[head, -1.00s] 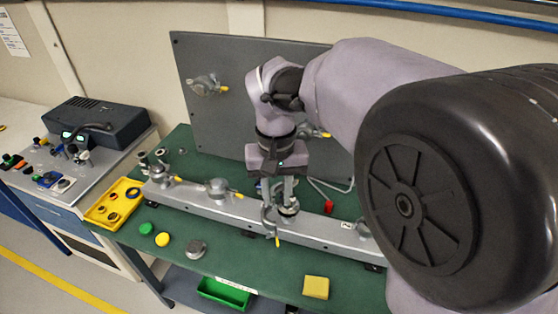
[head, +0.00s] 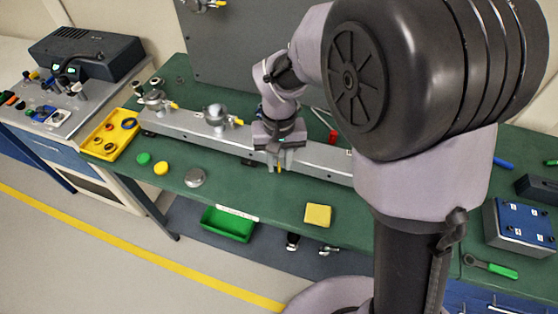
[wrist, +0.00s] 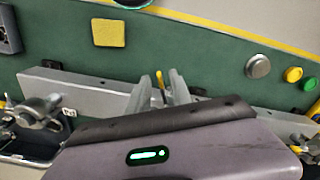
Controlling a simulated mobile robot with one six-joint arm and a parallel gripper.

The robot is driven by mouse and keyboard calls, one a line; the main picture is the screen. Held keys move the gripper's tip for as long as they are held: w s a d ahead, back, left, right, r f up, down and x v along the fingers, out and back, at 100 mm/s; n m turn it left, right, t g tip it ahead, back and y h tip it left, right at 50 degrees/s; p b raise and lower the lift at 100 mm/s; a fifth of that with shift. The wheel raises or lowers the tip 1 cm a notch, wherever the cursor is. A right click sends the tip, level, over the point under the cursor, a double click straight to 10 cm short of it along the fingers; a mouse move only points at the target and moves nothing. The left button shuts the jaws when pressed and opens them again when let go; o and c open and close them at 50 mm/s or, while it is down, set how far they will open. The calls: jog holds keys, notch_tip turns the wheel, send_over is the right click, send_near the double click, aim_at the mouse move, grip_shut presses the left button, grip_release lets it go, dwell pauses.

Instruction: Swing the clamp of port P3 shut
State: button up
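The long grey rail (head: 180,122) on the green bench carries several ports with metal clamps and yellow-tipped handles. Two clamps, a left one (head: 154,98) and a middle one (head: 216,115), show clearly in the head view. My gripper (head: 278,168) is low at the rail's front edge, over the third port from the left, and hides most of it. In the wrist view my gripper (wrist: 159,82) has its fingers apart, with a yellow handle tip (wrist: 159,78) showing between them; contact cannot be told.
A yellow tray (head: 111,135) with rings stands at the left. Green and yellow caps, a grey disc (head: 195,178) and a yellow pad (head: 318,215) lie in front of the rail. A grey upright panel (head: 240,50) stands behind. My arm hides the rail's right end.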

grip_shut()
dwell(1.2)
